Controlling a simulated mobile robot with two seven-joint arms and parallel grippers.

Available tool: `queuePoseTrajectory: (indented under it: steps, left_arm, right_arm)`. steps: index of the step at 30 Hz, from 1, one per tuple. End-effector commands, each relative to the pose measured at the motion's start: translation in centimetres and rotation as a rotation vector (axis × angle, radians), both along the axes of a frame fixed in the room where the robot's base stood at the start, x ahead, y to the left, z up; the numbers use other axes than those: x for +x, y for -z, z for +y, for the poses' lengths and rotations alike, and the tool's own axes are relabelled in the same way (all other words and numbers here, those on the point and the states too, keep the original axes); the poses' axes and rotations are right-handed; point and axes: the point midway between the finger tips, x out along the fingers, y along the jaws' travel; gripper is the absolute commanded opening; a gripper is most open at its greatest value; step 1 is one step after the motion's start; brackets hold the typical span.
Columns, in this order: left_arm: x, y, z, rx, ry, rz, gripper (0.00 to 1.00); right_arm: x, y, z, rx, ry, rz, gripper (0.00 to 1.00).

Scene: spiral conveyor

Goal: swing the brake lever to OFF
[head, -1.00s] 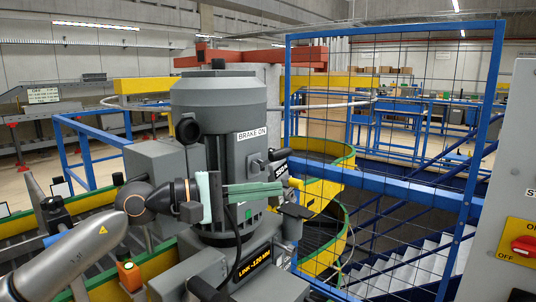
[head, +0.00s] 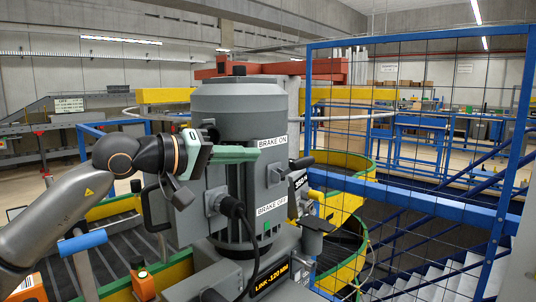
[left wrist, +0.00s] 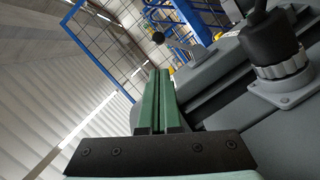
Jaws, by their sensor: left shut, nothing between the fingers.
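The brake lever (head: 281,175) is on the side of the grey motor (head: 239,108), its dark knob (head: 306,160) pointing right and slightly up. It sits between the BRAKE ON label (head: 272,143) above and the BRAKE OFF label (head: 271,207) below. My left gripper (head: 256,153) is shut and empty, its green fingers in front of the motor, just left of the lever and near BRAKE ON. I cannot tell whether they touch anything. In the left wrist view the shut fingers (left wrist: 164,100) point toward the lever's round knob (left wrist: 158,37). My right gripper is out of view.
A black cable and connector (head: 232,207) stick out of the motor below the fingers. A blue mesh fence (head: 420,190) stands to the right, with stairs beyond. A link display (head: 270,282) is at the motor's foot.

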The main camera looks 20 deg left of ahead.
Motion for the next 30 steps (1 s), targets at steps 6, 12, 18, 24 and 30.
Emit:
queuePoseTrajectory:
  steps: [6,12,18,24,30]
  left_arm:
    - [3.1,0.3,-2.1,-0.004,0.005,0.003,0.0]
    - [6.0,0.8,-3.9,-0.003,0.003,0.002,0.0]
    - [7.6,1.1,-4.7,-0.003,0.002,0.0,0.0]
    - [7.8,1.2,-4.9,-0.001,0.001,0.0,0.0]
    - [7.8,1.3,-4.9,-0.001,0.001,0.0,0.0]
  right_arm:
    - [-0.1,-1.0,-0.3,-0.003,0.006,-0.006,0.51]
    - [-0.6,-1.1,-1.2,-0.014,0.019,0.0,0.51]
    - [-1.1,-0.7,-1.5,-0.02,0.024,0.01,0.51]
    - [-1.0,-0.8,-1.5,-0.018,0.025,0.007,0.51]
    - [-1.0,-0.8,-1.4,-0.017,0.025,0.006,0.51]
